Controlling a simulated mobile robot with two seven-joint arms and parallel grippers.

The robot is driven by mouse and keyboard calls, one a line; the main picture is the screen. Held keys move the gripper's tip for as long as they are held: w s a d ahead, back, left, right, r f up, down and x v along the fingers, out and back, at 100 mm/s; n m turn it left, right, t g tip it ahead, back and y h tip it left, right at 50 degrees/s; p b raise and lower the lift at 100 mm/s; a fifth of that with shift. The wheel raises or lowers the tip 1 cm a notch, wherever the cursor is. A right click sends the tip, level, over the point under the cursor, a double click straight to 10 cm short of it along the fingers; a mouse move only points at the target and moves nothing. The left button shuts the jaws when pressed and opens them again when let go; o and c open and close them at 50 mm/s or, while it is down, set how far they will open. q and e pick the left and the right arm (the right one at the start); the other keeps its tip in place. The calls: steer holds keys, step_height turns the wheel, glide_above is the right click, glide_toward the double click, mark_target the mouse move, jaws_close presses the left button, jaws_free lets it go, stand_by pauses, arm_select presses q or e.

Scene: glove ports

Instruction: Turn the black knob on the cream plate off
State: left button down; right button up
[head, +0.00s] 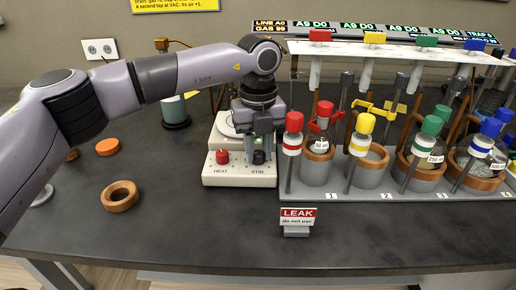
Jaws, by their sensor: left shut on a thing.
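The cream plate (233,172) stands on the dark bench left of the glassware rack. Its front bears a red knob (194,157) over the word HEAT and the black knob (259,158) over the word STIR. My left arm reaches in from the left and bends down over the plate. My left gripper (260,149) points down at the black knob and is shut on it. The gripper hides much of the knob, and I cannot read which way the knob is turned. My right gripper is not in view.
Close on the right stands a rack (395,190) of several numbered flask stations with coloured caps. A LEAK sign (297,217) stands at its front. A cork-coloured ring (120,196) and an orange cap (108,147) lie on the left. The bench front centre is clear.

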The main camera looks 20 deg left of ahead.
mark_target(258, 153)
arm_select(q)
steer(key=n, duration=0.5)
steer(key=shift+w+r+n+b, duration=0.1)
steer(key=shift+w+n+b, duration=0.05)
steer(key=shift+n+b, duration=0.2)
steer(key=shift+n, duration=0.35)
steer(key=c, duration=0.9)
jaws_free()
steer(key=shift+o, duration=0.2)
steer(key=shift+r, duration=3.55)
